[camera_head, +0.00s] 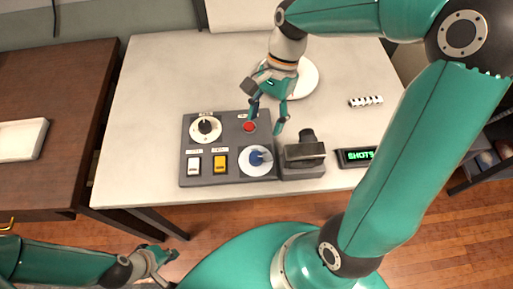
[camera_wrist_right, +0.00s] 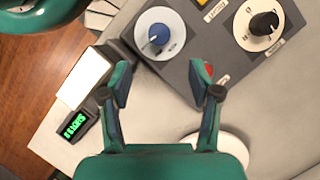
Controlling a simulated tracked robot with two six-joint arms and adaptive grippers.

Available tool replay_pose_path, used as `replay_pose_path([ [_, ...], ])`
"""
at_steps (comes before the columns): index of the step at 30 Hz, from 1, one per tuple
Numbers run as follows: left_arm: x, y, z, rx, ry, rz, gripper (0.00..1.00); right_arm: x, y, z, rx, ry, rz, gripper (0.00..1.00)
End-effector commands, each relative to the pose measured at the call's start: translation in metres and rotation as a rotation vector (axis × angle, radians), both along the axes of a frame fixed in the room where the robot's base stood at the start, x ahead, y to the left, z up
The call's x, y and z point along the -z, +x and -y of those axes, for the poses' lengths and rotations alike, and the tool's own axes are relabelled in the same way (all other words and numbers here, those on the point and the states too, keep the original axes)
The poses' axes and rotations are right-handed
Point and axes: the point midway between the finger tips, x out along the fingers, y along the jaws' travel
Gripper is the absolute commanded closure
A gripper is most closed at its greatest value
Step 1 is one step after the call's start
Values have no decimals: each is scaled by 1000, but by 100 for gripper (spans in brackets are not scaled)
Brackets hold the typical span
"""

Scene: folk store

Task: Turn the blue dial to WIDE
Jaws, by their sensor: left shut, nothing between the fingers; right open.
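The blue dial (camera_head: 257,158) sits on a white disc at the lower right of the grey control panel (camera_head: 231,172). It also shows in the right wrist view (camera_wrist_right: 158,33), near the top. The dial's labels are too small to read. My right gripper (camera_head: 265,127) is open and empty above the panel's right edge, close to the red button (camera_head: 249,127) and apart from the dial. In the right wrist view its fingers (camera_wrist_right: 164,88) are spread, with the dial beyond them. My left gripper (camera_head: 168,259) is shut and empty at the lower left, off the table.
The panel also has a black dial (camera_head: 205,127), a white switch (camera_head: 194,165) and a yellow switch (camera_head: 220,163). A grey device (camera_head: 304,153) and a green "SHOTS" display (camera_head: 357,156) stand to the right. A white plate (camera_head: 306,78) lies behind my right gripper.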

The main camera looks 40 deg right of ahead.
Motion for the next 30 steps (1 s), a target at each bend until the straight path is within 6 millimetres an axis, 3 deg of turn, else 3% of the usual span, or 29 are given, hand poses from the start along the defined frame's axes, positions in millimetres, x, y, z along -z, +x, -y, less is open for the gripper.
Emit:
replay_pose_path([
  [9,-3,0,0,0,0,1,100,64,-11,-25,-2,2,-6,37],
  [15,-4,0,0,0,0,1,100,91,-14,-35,-2,0,-3,37],
  [29,-4,0,0,0,0,1,100,102,-15,-40,-2,0,1,37],
  [30,-4,0,0,0,0,1,100,102,-15,-40,-2,0,0,42],
])
